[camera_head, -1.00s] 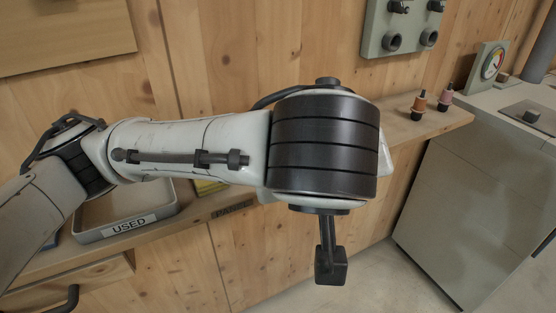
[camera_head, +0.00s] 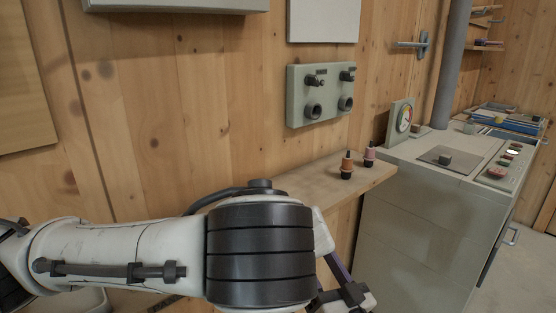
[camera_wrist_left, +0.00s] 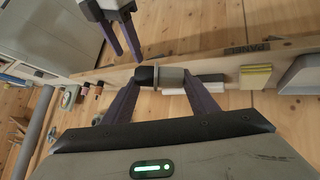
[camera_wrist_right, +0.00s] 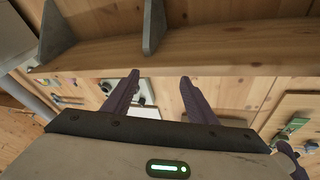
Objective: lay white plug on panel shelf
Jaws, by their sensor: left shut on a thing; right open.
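The white plug (camera_wrist_left: 172,76), a pale cylinder with a black end, is held across the fingertips of my left gripper (camera_wrist_left: 164,78) in the left wrist view. The panel shelf (camera_head: 320,172) is a wooden ledge beneath the grey socket panel (camera_head: 320,95) in the head view. An orange plug (camera_head: 347,166) and a pink plug (camera_head: 369,154) stand upright near its right end. My left wrist hides the shelf's left part. My right gripper (camera_wrist_right: 156,82) is open and empty in the right wrist view.
A grey cabinet (camera_head: 400,215) with a gauge (camera_head: 403,118) stands right of the shelf. The left wrist view shows a yellow block (camera_wrist_left: 255,77) and a grey tray (camera_wrist_left: 302,76) along the ledge. Bare shelf shows left of the orange plug.

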